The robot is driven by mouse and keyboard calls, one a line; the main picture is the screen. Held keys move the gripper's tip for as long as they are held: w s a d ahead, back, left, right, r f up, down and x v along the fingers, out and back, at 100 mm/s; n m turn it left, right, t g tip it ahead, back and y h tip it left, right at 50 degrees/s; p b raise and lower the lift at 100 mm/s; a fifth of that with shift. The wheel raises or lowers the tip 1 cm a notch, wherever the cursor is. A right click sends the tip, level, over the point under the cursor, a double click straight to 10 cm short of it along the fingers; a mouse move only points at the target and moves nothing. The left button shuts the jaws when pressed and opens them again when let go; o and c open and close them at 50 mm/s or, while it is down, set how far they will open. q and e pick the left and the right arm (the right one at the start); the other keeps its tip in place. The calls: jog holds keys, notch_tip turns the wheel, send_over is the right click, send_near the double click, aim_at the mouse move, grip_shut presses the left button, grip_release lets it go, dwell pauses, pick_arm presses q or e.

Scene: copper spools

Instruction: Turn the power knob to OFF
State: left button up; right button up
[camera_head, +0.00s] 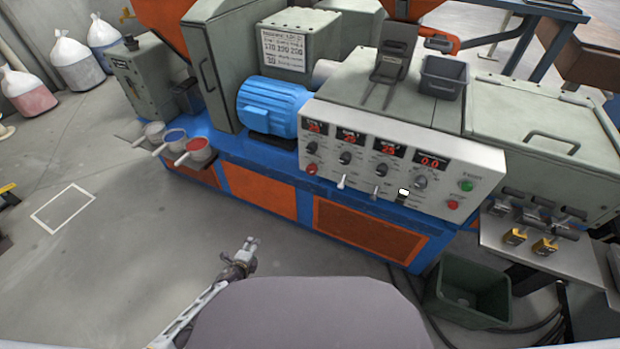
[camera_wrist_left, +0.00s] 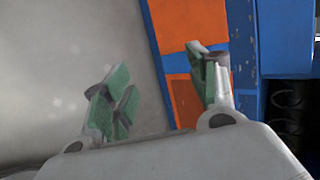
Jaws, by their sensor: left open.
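The white control panel (camera_head: 330,172) is on the front of the machine, with several dark knobs under red number displays. A black switch with a white top (camera_head: 403,193) is on the lower edge. The labels are too small to read, so I cannot tell which is the power knob or its setting. My left gripper (camera_head: 250,243) is open and empty, low in front of the machine and well apart from the panel. The left wrist view shows its spread green-padded fingers (camera_wrist_left: 160,85). My right gripper is not in view.
A green button (camera_head: 467,185) and a red button (camera_head: 452,204) are at the panel's right. Small levers (camera_head: 342,181) stick out below the knobs. The blue machine base with orange panels (camera_head: 368,232) stands below. A dark green bin (camera_head: 470,286) stands at the right.

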pick_arm(q)
jog(key=w+d+r+m+t+h+b, duration=0.1)
jog(key=w+d+r+m+t+b, duration=0.15)
jog(key=d+r+m, duration=0.35)
jog(key=w+d+r+m+t+h+b, duration=0.1)
jog(key=w+d+r+m+h+b, duration=0.2)
jog(key=r, duration=0.4)
jog(key=d+r+m+t+h+b, duration=0.2)
jog(key=d+r+m, duration=0.5)
jog(key=r, duration=0.6)
jog(key=shift+s+d+t+b, duration=0.4)
jog(key=shift+d+t+b, duration=0.05)
jog(key=shift+d, duration=0.4)
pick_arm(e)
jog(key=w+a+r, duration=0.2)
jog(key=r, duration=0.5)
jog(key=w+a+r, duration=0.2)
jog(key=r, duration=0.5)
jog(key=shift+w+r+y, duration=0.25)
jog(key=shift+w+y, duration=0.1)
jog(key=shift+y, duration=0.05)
pick_arm(q)
jog(key=shift+w, duration=0.15)
